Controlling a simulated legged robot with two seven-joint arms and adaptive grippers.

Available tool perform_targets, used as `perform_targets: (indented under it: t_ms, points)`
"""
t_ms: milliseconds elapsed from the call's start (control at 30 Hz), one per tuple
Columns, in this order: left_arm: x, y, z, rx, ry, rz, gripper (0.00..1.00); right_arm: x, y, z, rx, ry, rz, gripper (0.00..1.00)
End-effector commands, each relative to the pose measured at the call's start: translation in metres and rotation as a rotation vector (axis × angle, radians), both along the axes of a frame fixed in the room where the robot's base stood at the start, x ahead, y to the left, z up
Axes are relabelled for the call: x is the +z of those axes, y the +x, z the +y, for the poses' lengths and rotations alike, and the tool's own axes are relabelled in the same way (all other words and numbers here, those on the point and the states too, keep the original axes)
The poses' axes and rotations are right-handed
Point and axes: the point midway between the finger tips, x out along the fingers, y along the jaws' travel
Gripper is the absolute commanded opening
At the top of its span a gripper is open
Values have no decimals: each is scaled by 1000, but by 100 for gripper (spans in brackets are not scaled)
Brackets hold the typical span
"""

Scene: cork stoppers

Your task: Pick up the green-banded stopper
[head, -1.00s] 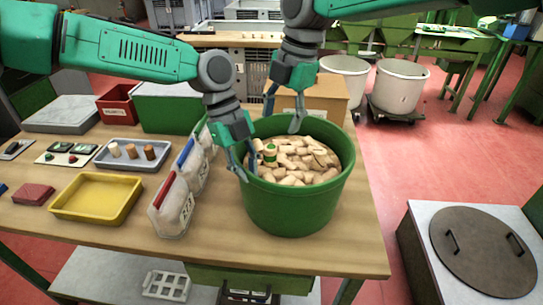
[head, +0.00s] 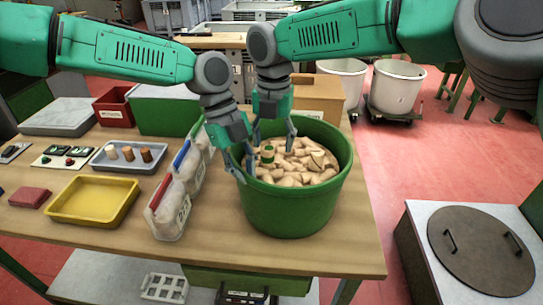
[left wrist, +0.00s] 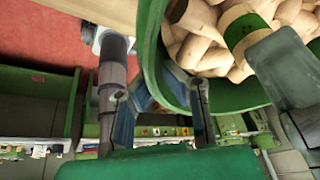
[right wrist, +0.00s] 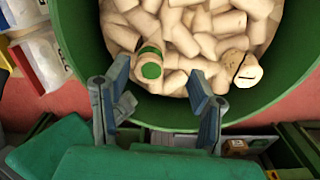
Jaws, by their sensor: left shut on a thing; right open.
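The green-banded stopper (head: 267,152) lies among plain corks near the left side of the green tub (head: 290,212). It also shows in the right wrist view (right wrist: 150,62), with a green band and green end, and in the left wrist view (left wrist: 245,32). My left gripper (head: 242,168) is shut on the tub's left rim, one finger inside and one outside; the rim shows between its fingers in the left wrist view (left wrist: 165,95). My right gripper (head: 273,138) is open and empty above the corks by the stopper, its fingers apart in the right wrist view (right wrist: 165,102).
Clear bins with red and blue edges (head: 170,208) stand close left of the tub. A yellow tray (head: 95,200), a grey tray (head: 128,160) with three stoppers and a cardboard box (head: 318,92) share the table. The table's right edge is near the tub.

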Motion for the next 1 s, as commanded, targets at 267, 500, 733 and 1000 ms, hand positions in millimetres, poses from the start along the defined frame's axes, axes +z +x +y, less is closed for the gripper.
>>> perform_targets:
  t_ms: [267,500,733,1000]
  points:
    - [1,1,-2,0,0,-2,0,-40,-3,3,-1,1,4,50]
    - [1,1,-2,0,-1,-2,0,-43,-2,3,-1,1,1,50]
    - [1,1,-2,0,-1,-2,0,-43,-2,3,-1,1,1,16]
    - [1,1,-2,0,-1,-2,0,-42,-2,3,-1,1,1,16]
